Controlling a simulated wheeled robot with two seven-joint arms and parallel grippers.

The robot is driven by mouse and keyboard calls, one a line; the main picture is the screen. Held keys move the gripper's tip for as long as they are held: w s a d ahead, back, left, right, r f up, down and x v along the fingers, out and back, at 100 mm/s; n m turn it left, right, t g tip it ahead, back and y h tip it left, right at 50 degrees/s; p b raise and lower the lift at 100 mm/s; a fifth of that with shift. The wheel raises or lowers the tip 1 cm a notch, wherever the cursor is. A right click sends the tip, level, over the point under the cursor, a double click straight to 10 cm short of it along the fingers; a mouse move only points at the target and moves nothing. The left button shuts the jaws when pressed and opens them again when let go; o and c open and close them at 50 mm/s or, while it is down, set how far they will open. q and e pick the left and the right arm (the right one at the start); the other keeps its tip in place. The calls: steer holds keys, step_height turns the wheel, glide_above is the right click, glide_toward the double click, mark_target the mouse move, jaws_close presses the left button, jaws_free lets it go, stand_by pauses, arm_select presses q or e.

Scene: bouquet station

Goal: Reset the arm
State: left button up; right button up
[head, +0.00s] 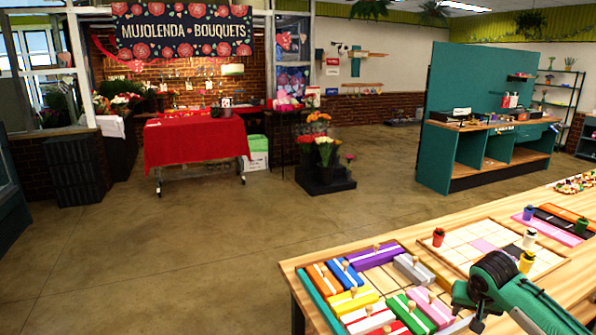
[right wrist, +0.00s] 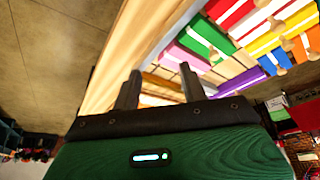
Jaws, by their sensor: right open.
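My right arm (head: 535,305), green with a black joint, comes in from the lower right of the head view over the wooden table. My right gripper (right wrist: 159,88) shows best in the right wrist view, where its two dark fingers stand apart with nothing between them. Beyond the fingers are the table edge and a tray of coloured blocks. My left arm and gripper are not in view.
Coloured blocks with wooden knobs, among them a yellow block (head: 354,301) and a purple block (head: 375,256), fill a tray near the arm. A gridded board (head: 463,252) with small coloured pots lies behind. Open floor (head: 220,255) lies left of the table.

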steer(key=s+a+f+n+y, duration=0.1)
steer(key=s+a+f+n, duration=0.2)
steer(key=s+a+f, duration=0.5)
steer(key=s+a+f+n+y, duration=0.1)
steer(key=s+a+f+n, duration=0.2)
steer(key=s+a+f, duration=0.5)
steer(key=s+a+r, duration=0.1)
steer(key=s+a, duration=0.1)
steer(key=s, duration=0.9)
steer(key=s+a+r, duration=0.1)
steer(key=s+r, duration=0.1)
steer(key=s, duration=0.9)
step_height(320, 180, down, 31)
steer(key=g, duration=0.2)
steer(key=s+d+f+n+g, duration=0.1)
steer(key=s+d+f, duration=0.2)
steer(key=s+f, duration=1.6)
steer(key=shift+s+f+b, duration=0.35)
steer(key=shift+s+f, duration=0.05)
steer(key=shift+f, duration=0.55)
